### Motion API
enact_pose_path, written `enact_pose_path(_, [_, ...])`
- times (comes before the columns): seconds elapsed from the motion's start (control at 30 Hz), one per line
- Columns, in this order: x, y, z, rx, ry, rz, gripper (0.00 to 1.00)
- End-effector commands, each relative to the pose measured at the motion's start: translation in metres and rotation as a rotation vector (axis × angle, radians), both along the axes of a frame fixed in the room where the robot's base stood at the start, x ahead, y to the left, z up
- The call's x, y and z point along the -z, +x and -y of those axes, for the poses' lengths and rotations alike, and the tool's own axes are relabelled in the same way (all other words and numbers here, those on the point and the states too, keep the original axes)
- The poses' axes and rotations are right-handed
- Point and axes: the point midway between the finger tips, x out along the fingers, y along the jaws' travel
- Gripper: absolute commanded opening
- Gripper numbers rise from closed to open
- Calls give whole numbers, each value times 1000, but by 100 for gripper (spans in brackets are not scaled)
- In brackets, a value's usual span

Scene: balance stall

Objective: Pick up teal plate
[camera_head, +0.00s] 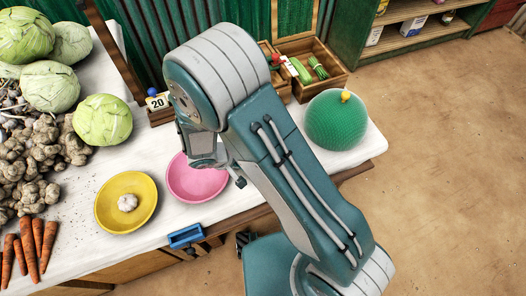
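No teal plate shows clearly in the head view. A teal-green mesh dome (334,122) with a yellow knob (345,97) sits at the right end of the white table; I cannot tell what is under it. A pink plate (198,184) lies on the table, partly covered by my arm. A yellow plate (108,207) with a garlic bulb (127,202) on it lies to its left. My gripper (238,182) is mostly hidden behind my arm, over or near the right side of the pink plate. I cannot see whether its fingers are open.
Cabbages (103,120), ginger (40,145) and carrots (28,248) fill the table's left side. A price sign (157,102) and wooden crates (318,68) stand along the back. A blue object (186,236) is at the front edge. Bare white table (75,250) shows at front left.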

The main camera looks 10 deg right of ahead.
Motion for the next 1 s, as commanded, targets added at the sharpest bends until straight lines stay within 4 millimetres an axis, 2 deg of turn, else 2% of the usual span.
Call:
enact_pose_path(0.1, [8, 2, 4, 0, 0, -1, 24])
enact_pose_path(0.33, [9, 3, 4, 0, 0, 1, 24])
enact_pose_path(0.4, [9, 2, 4, 0, 0, 0, 0])
enact_pose_path(0.83, [8, 3, 4, 0, 2, 0, 0])
enact_pose_path(1.0, [0, 3, 3, -1, 3, 0, 0])
